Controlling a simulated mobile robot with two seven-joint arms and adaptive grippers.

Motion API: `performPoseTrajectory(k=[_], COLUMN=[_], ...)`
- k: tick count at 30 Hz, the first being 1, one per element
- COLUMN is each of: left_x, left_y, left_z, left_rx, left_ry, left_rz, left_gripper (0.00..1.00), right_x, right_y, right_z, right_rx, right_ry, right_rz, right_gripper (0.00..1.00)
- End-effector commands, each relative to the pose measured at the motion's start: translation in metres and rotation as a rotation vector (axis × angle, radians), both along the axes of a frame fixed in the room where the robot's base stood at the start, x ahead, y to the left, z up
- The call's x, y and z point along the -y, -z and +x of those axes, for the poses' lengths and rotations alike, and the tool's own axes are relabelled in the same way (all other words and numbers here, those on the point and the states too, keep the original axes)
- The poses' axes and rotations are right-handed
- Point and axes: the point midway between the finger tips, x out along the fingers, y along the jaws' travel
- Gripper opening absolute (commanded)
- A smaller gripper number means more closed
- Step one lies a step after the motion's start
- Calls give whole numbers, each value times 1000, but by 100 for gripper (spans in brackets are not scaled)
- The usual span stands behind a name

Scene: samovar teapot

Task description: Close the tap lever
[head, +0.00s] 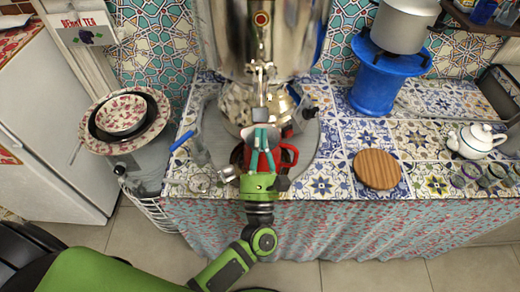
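The samovar (232,35) is a large shiny metal urn at the top centre. Its tap (262,72) comes out at the front, with the upright tap lever at its top. My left gripper (261,128) reaches up from below, its teal fingers just below and in front of the tap in the picture. Its fingers lie close together near the tips, and I cannot tell whether they are shut or touch the tap. A red teapot (288,155) stands behind the fingers and is partly hidden by them. My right gripper is out of view.
A round wooden board (377,169) lies on the tiled counter at the right. A blue stand (379,83) holds a metal pot (402,25). A white teapot (475,141) stands far right. Stacked bowls (122,115) stand further left.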

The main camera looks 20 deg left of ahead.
Motion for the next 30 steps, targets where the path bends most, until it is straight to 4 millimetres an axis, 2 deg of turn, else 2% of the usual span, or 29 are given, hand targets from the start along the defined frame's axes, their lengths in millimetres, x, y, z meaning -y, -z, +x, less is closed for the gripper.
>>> performPoseTrajectory(k=[2, 9, 20, 30], left_x=[-3, -7, -7, -6], left_y=[-9, -13, -13, -19], left_z=[10, 24, 24, 20], left_rx=[0, -2, -4, -58], left_ry=[0, 0, 0, 1], left_rz=[1, 1, 1, -15], left_gripper=[0, 0, 0, 0], right_x=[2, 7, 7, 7], right_y=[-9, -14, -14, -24], right_z=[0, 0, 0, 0], right_rx=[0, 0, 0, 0], right_ry=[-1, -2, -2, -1], right_rz=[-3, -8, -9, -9], right_gripper=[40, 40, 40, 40])
